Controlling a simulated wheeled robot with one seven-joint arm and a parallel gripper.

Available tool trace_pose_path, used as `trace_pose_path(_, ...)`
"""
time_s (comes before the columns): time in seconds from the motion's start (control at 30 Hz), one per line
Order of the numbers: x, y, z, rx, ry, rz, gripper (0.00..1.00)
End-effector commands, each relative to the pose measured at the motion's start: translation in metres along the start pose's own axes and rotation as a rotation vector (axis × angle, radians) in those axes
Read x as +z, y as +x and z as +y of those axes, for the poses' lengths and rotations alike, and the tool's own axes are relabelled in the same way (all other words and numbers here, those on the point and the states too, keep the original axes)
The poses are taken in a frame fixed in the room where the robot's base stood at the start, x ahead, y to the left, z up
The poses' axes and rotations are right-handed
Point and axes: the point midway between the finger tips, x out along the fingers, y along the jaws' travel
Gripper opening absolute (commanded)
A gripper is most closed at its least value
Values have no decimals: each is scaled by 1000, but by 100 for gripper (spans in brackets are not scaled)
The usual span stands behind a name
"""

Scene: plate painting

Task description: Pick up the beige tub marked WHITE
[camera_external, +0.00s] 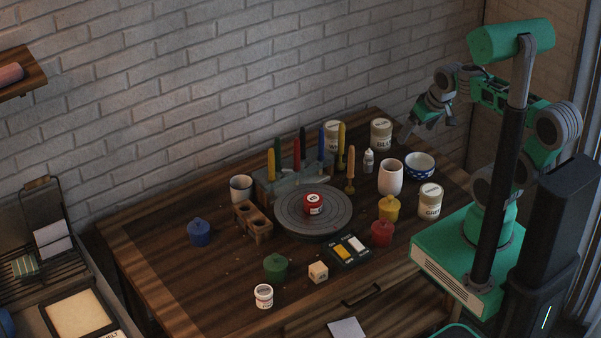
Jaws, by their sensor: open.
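A beige tub (332,130) with a pale lid stands at the back of the wooden table. Its label begins with W; the rest is partly hidden behind a yellow-topped upright brush or tool (341,142). A similar beige tub (381,135), whose label seems to read BLUE, stands to its right. Another beige tub (430,202) stands at the right; its label is too small to read surely. My gripper (428,116) is open and empty, raised above the table's back right, to the right of the W tub and apart from it.
A grey turntable (283,221) holds a small red jar (313,203). A white cup (391,178), a blue patterned bowl (420,166) and a small bottle (368,161) are nearby.

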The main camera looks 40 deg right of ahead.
Motion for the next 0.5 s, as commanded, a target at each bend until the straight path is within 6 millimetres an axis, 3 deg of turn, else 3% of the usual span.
trace_pose_path(0.03,-11,29,1,-13,-22,21,93)
trace_pose_path(0.07,-23,43,2,-26,-45,43,93)
trace_pose_path(0.27,-139,161,23,-141,-227,291,93)
trace_pose_path(0.4,-202,248,62,-210,-323,501,93)
trace_pose_path(0.5,-228,294,90,-251,-364,637,93)
